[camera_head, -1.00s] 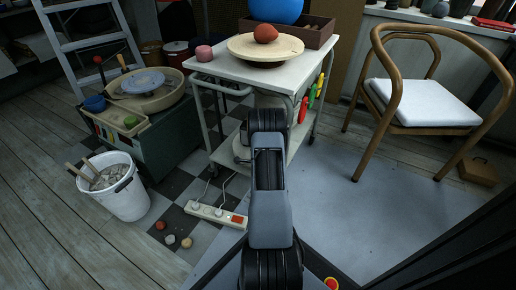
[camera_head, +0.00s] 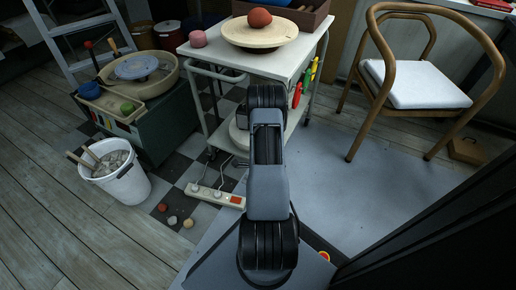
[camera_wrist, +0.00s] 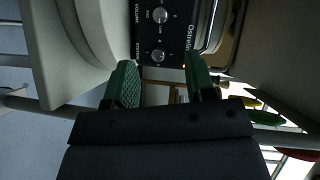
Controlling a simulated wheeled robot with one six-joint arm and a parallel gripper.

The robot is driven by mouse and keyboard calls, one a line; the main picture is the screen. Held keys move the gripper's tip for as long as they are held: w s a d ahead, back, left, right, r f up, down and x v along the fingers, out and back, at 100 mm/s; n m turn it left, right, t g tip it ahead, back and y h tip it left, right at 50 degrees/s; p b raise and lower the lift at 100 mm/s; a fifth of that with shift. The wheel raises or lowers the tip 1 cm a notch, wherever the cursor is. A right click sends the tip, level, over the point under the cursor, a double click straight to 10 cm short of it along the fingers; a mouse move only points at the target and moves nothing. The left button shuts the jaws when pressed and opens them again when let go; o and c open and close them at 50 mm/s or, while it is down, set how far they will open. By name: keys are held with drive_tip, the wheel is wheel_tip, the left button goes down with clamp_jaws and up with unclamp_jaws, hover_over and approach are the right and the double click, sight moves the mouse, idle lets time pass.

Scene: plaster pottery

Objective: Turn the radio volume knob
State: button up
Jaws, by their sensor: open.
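The radio (camera_wrist: 175,35) shows in the wrist view as a dark panel at the top centre, turned on its side. A silver knob (camera_wrist: 160,15) sits beside the word VOLUME. A second silver knob (camera_wrist: 157,55) sits below it in the picture. My gripper (camera_wrist: 160,70) is open, with its two green-padded fingers either side of the panel's lower part and nothing between them. The VOLUME knob lies beyond the fingertips; whether any finger touches the radio I cannot tell. In the head view my arm hides the gripper, and I cannot make out the radio.
A power strip (camera_head: 214,196) and a white bucket (camera_head: 125,188) are on the floor at left. A wooden chair (camera_head: 376,110) stands right.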

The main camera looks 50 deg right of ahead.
drive_tip(key=shift+v, duration=1.2)
